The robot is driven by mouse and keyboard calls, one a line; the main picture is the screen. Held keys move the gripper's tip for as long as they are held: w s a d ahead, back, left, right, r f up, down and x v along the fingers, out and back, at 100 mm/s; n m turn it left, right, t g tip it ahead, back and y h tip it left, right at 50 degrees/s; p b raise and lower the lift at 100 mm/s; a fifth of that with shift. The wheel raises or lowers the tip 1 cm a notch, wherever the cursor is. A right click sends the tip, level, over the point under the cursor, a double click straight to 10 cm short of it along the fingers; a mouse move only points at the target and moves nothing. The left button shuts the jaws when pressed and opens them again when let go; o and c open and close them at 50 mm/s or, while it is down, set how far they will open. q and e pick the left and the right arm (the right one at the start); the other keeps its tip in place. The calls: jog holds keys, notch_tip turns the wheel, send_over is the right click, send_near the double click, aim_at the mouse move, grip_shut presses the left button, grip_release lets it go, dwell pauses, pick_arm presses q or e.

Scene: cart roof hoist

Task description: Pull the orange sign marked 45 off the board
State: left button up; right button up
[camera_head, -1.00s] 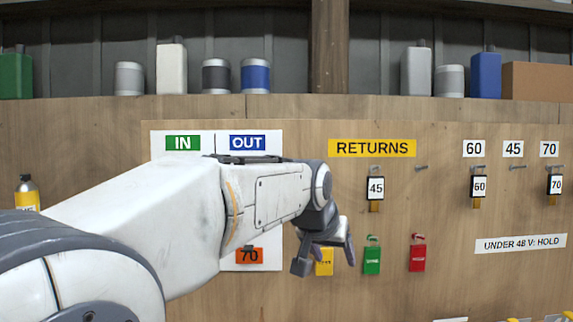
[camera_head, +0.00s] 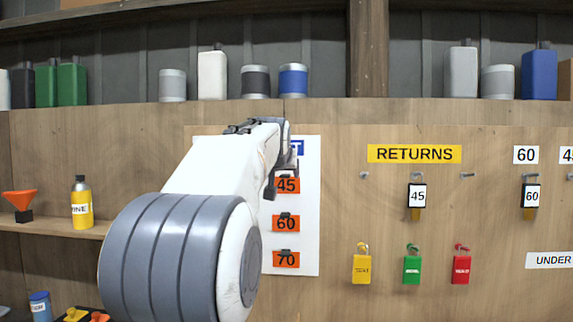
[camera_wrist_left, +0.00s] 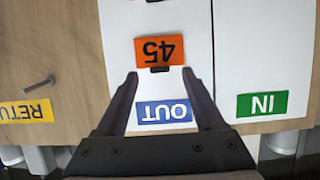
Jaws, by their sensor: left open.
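The orange sign marked 45 (camera_head: 288,186) is on the white IN/OUT board (camera_head: 307,240), in the OUT column, above the orange signs 60 (camera_head: 286,223) and 70 (camera_head: 286,259). My left gripper (camera_head: 282,178) is at the 45 sign and covers part of its left side and the OUT label. In the left wrist view, upside down, the 45 sign (camera_wrist_left: 159,48) lies just beyond the open fingertips (camera_wrist_left: 160,74). A small black tab on the sign's edge shows between them. The gripper holds nothing. My right gripper is not in view.
Right of the board are the RETURNS label (camera_head: 414,154), hooks with tags, and yellow, green and red padlocks (camera_head: 412,268). A hook peg (camera_wrist_left: 38,86) sticks out in the left wrist view. A shelf with a yellow bottle (camera_head: 82,205) and an orange funnel (camera_head: 19,201) is at left.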

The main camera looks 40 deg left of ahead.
aim_at(284, 177)
pick_arm(q)
jog(key=shift+p+x, duration=0.4)
jog(key=shift+x, duration=1.5)
grip_shut()
